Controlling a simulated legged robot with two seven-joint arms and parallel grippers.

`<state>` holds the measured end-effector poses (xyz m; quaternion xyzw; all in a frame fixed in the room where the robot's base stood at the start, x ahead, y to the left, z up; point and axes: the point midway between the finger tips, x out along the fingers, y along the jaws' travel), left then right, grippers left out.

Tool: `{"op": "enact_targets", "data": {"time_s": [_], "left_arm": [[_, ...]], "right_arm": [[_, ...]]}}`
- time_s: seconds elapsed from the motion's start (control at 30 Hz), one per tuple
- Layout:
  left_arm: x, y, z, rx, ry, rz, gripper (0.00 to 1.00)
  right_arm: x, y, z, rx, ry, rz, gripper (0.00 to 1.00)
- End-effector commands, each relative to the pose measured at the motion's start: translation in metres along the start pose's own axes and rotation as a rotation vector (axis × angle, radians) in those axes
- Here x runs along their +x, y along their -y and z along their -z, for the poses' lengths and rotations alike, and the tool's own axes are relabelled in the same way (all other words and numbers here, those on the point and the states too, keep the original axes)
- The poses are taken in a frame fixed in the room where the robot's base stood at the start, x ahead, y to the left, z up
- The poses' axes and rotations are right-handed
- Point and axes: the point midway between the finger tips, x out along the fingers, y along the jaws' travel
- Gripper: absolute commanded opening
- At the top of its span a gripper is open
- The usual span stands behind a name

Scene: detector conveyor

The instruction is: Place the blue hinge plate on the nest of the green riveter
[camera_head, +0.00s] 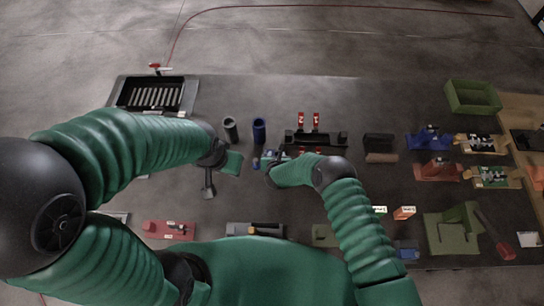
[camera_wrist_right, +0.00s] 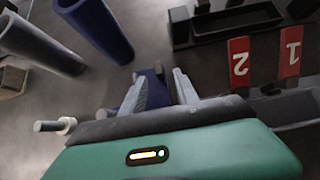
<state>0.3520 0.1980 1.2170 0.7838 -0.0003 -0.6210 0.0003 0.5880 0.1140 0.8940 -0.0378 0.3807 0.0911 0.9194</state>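In the head view a bit of this blue piece (camera_head: 256,163) shows beside the gripper. The green riveter appears to be the green block-shaped machine (camera_head: 452,236) at the right front; its nest is too small to make out. My left gripper (camera_head: 232,163) is left of the right one, its fingers hidden.
A grey cup (camera_head: 230,130) and a blue cup (camera_head: 259,131) stand close by. A black fixture (camera_head: 316,139) with red numbered tabs is to the right. A blue machine (camera_head: 429,138), a red machine (camera_head: 437,169) and a green bin (camera_head: 472,97) stand farther right.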

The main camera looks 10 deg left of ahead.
Motion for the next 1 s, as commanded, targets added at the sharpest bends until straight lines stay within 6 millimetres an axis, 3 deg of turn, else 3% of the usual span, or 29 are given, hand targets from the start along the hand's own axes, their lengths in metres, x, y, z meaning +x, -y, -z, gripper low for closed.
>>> {"op": "enact_targets", "data": {"time_s": [0.13, 0.4, 0.7, 1.0], "left_arm": [[0.000, 0.000, 0.000, 0.000, 0.000, 0.000, 0.36], [0.000, 0.000, 0.000, 0.000, 0.000, 0.000, 0.36], [0.000, 0.000, 0.000, 0.000, 0.000, 0.000, 0.36], [0.000, 0.000, 0.000, 0.000, 0.000, 0.000, 0.36]], "right_arm": [[0.018, 0.000, 0.000, 0.000, 0.000, 0.002, 0.36], [0.021, 0.000, 0.000, -0.001, 0.000, 0.001, 0.36], [0.021, 0.000, 0.000, 0.000, 0.000, 0.001, 0.00], [0.021, 0.000, 0.000, 0.000, 0.000, 0.001, 0.00]]}}
